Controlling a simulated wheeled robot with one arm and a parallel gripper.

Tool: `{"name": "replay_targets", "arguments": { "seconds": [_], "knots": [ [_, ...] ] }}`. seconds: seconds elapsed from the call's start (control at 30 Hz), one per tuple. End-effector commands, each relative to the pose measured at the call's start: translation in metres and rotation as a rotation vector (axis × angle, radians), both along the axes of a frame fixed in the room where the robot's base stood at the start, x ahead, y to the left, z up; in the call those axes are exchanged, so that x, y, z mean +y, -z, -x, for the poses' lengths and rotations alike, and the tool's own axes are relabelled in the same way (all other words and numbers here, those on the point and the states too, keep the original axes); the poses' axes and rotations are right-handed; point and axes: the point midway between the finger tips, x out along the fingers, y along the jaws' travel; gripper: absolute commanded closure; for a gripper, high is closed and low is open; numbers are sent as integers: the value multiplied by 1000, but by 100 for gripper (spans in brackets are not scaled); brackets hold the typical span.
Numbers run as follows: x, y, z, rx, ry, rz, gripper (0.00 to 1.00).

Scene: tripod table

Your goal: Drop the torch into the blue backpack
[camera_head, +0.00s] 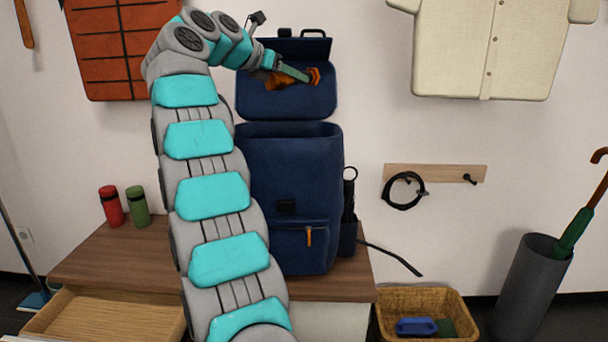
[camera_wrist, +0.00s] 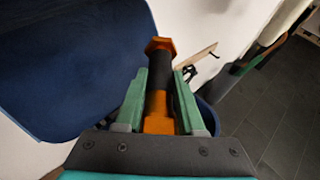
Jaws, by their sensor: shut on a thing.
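The blue backpack (camera_head: 285,170) stands upright on the wooden table with its flap (camera_head: 285,105) raised against the wall and its top open. Its inside is mostly hidden from this angle. My gripper (camera_head: 300,76) is above the opening, in front of the raised flap. In the wrist view my gripper (camera_wrist: 160,80) has its green fingers shut on the orange and black torch (camera_wrist: 157,72). The torch's orange head (camera_head: 314,76) also shows beside the fingers in the head view. The blue flap (camera_wrist: 75,60) fills the wrist view's left side.
A red flask (camera_head: 111,206) and a green flask (camera_head: 138,206) stand on the table (camera_head: 110,255), left of my arm. An open drawer (camera_head: 105,315) is below. A wicker basket (camera_head: 425,300) and an umbrella stand (camera_head: 532,290) are at right. A wall rack (camera_head: 435,172) holds a black loop.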

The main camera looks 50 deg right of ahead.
Motion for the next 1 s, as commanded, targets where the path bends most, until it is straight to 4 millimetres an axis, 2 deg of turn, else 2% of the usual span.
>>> {"name": "replay_targets", "arguments": {
  "seconds": [0.33,0.5,0.97,1.0],
  "knots": [
    [-1,39,1,5,4,0,100],
    [0,53,1,3,2,2,100],
    [0,59,0,2,1,2,100],
    [0,59,0,2,1,2,60]
  ]
}}
